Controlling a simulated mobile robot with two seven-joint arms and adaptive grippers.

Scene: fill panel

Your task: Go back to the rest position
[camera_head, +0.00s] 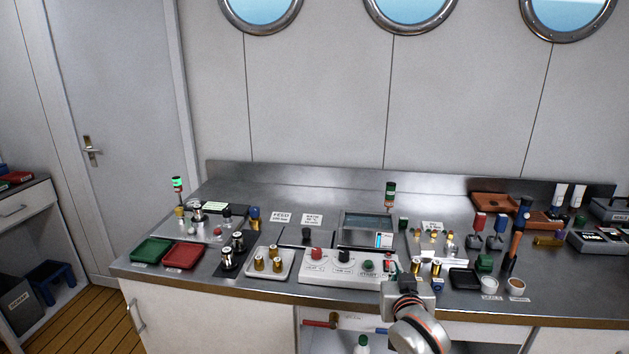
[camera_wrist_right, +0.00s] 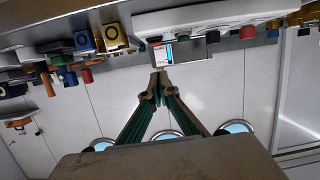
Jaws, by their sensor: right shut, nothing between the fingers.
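My right gripper (camera_head: 405,281) is in front of the counter's front edge, at the right end of the white control panel (camera_head: 345,267). It shows in the right wrist view (camera_wrist_right: 159,82) with its fingertips together and nothing between them. The wrist view is upside down, with the counter edge along its top. My left gripper is in neither view.
The steel counter (camera_head: 225,285) carries a green tray (camera_head: 151,250), a red tray (camera_head: 183,256), brass fittings on a white tray (camera_head: 284,264), a screen unit (camera_head: 366,226) and small cups at right. Below is an open shelf with a bottle (camera_head: 361,345).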

